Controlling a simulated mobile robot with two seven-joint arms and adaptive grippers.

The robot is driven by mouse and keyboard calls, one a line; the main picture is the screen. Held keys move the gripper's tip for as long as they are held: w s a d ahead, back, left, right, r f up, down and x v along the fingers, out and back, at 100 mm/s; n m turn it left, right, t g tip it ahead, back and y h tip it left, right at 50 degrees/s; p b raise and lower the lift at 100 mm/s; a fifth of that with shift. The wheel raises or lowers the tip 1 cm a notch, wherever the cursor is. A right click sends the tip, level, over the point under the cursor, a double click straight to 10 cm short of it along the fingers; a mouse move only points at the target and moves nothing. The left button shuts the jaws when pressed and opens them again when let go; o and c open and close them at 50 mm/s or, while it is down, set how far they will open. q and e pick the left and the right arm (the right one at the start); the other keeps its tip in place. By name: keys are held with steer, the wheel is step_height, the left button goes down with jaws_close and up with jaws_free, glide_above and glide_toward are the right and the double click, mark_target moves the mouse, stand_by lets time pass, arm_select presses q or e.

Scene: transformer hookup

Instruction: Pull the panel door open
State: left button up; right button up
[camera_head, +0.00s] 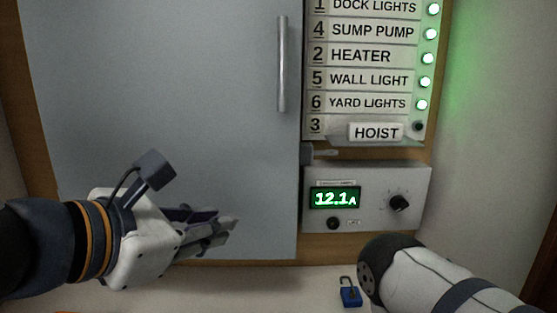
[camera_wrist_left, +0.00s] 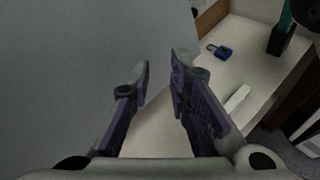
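The grey panel door (camera_head: 160,90) fills the left and middle of the head view and looks shut. Its vertical bar handle (camera_head: 282,64) is near the door's right edge. My left gripper (camera_head: 232,228) is in front of the door's lower part, below and left of the handle and apart from it. In the left wrist view the left gripper's fingers (camera_wrist_left: 160,75) are spread with nothing between them, and the door (camera_wrist_left: 70,60) fills the left side. My right arm shows at the lower right of the head view, but its gripper is not visible.
Right of the door is a labelled circuit list (camera_head: 362,79) with green lamps. Below it is a meter box (camera_head: 367,215) reading 12.1A with a knob. A blue padlock (camera_head: 350,297) lies on the white counter (camera_head: 285,285); the padlock also shows in the wrist view (camera_wrist_left: 222,52).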

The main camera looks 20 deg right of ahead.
arm_select(q)
step_height(320, 180, up, 11)
steer(key=s+d+n+t+h, duration=0.1)
steer(key=s+n+h, duration=0.1)
steer(key=n+t+h, duration=0.1)
steer(key=n+h, duration=0.1)
glide_toward(280, 47)
steer(key=x, duration=1)
steer(key=shift+w+d+b, duration=0.25)
steer(key=shift+d+b, duration=0.05)
jaws_close()
